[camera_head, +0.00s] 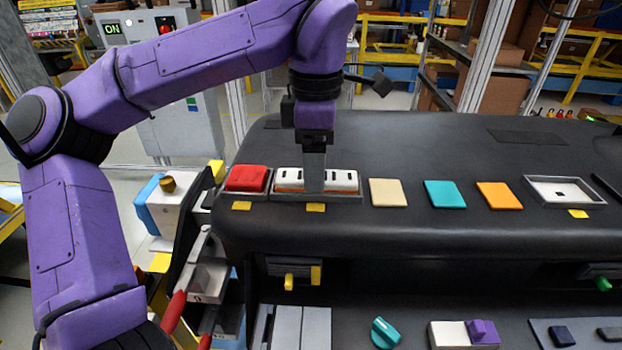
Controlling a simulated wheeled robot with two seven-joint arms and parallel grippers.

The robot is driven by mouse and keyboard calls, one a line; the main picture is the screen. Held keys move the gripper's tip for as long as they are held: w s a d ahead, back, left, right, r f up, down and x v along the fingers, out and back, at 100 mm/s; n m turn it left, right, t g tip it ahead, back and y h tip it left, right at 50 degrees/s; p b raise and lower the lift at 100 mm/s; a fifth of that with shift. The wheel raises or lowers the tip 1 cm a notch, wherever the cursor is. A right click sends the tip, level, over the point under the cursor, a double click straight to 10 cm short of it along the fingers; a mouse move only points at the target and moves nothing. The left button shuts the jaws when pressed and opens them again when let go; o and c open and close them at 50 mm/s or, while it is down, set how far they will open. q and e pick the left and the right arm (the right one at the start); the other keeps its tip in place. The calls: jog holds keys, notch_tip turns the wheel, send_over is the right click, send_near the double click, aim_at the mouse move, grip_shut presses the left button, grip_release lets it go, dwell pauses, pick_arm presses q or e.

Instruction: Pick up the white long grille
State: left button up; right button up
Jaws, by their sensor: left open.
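The white long grille (342,180) has dark slots and sits in a tray on top of the black dashboard, left of the middle. A thin orange edge shows under it. My left gripper (314,182) points straight down at the middle of the grille and hides part of it. Its fingers are open, seen nearly edge-on. I cannot tell whether they touch the grille or straddle it. My right gripper is not in view.
A red block (247,178) sits just left of the grille. Beige (387,192), teal (444,194) and orange (499,196) squares lie to the right, then a white framed part (562,190). A teal knob (384,332) is on the lower panel.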

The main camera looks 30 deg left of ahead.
pick_arm(q)
jog(key=shift+f, duration=0.65)
jog(key=shift+w+f, duration=0.15)
jog(key=shift+f, duration=0.15)
jog(key=shift+r, duration=0.1)
jog(key=c, duration=1.2)
